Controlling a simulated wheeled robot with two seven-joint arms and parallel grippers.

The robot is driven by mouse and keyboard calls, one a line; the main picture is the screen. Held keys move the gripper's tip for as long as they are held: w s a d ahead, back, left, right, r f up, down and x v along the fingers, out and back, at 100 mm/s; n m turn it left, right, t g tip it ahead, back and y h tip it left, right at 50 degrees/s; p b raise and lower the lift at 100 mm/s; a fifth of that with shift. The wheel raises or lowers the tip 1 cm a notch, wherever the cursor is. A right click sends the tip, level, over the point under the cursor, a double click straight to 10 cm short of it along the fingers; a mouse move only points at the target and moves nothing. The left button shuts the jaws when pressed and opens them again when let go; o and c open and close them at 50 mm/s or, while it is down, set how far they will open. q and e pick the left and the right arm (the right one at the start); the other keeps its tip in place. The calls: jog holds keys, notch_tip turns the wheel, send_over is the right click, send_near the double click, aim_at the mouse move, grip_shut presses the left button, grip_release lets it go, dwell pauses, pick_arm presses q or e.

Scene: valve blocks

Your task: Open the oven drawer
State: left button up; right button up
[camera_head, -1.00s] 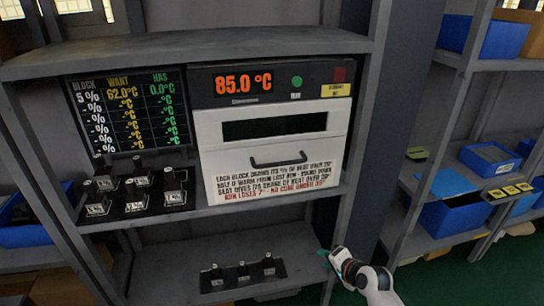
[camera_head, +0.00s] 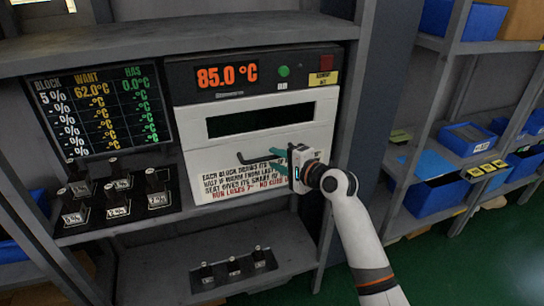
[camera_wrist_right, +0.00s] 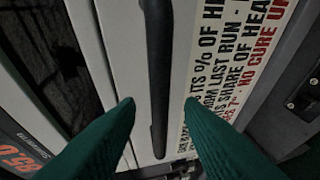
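The oven (camera_head: 260,140) has a white front with a dark window and stands on the shelf. Its black bar handle (camera_head: 252,160) is partly hidden by my right gripper (camera_head: 274,160). The drawer front looks closed. My right gripper is at the right part of the handle with its teal fingers apart. In the right wrist view the handle (camera_wrist_right: 158,60) runs upright between the two open fingertips (camera_wrist_right: 160,104), with a gap on both sides. I cannot tell how deep the fingers reach around it. My left gripper is not in view.
The oven display (camera_head: 228,75) reads 85.0 °C. A board (camera_head: 105,110) of block values is at left, above several black valve blocks (camera_head: 117,195). A lower shelf holds a small rack (camera_head: 233,265). Blue bins (camera_head: 468,138) fill the shelves at right.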

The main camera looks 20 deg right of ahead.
aim_at(253, 143)
jog(key=shift+x, duration=1.35)
jog(key=shift+c, duration=0.5)
grip_shut()
